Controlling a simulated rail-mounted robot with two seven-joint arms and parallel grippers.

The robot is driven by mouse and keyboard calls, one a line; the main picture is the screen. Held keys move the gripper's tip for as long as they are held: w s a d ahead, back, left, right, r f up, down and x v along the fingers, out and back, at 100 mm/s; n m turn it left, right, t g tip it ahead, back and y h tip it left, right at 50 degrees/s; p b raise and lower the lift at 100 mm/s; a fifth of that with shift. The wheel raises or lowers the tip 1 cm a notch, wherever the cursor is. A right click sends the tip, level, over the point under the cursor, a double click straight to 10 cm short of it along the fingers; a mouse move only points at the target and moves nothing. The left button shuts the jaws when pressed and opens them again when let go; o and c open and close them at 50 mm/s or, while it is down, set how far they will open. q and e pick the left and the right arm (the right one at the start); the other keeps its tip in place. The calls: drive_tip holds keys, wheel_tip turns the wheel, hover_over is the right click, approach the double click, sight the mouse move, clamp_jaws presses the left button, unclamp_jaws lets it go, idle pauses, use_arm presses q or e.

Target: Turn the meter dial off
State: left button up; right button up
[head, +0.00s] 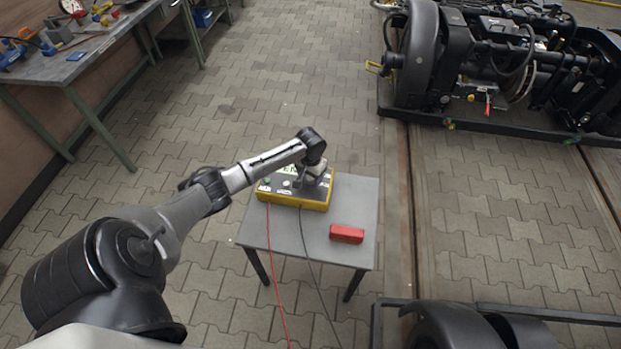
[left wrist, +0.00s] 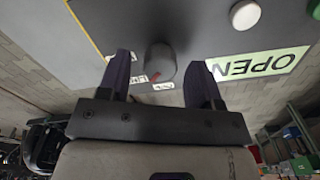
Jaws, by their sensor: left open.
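The meter (head: 322,203) is a yellow box with a grey top panel, standing on a small grey table. My left gripper (head: 302,180) is over its panel in the head view and hides part of it. In the left wrist view the dial (left wrist: 160,62) is a dark round knob with a red mark on its edge. It sits between the two open fingers of my left gripper (left wrist: 162,85), with a gap visible on each side. Small white labels lie around the dial, and a pale label reading OPEN (left wrist: 262,64) is beside it. My right gripper is not in view.
The grey table (head: 350,262) also holds a red box (head: 346,234). A red cable (head: 270,265) and a dark cable run from the meter over the table's front edge. A workbench (head: 85,55) with tools stands at upper left. Black bogies (head: 500,60) are at right.

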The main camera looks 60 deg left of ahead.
use_arm(q)
drive_tip(key=shift+f, duration=0.25)
drive_tip(key=c, duration=0.9)
drive_tip(key=shift+r+p, duration=0.15)
drive_tip(key=shift+p, duration=0.25)
drive_tip(key=n+p, duration=0.5)
drive_tip(key=p, duration=0.3)
drive_tip(key=shift+r, duration=0.15)
drive_tip(key=n+p, duration=0.2)
drive_tip(key=n, duration=0.1)
drive_tip(key=shift+f, duration=0.2)
drive_tip(key=shift+n+p, duration=0.4)
drive_tip(key=shift+f, duration=0.1)
drive_tip(key=o, duration=0.9)
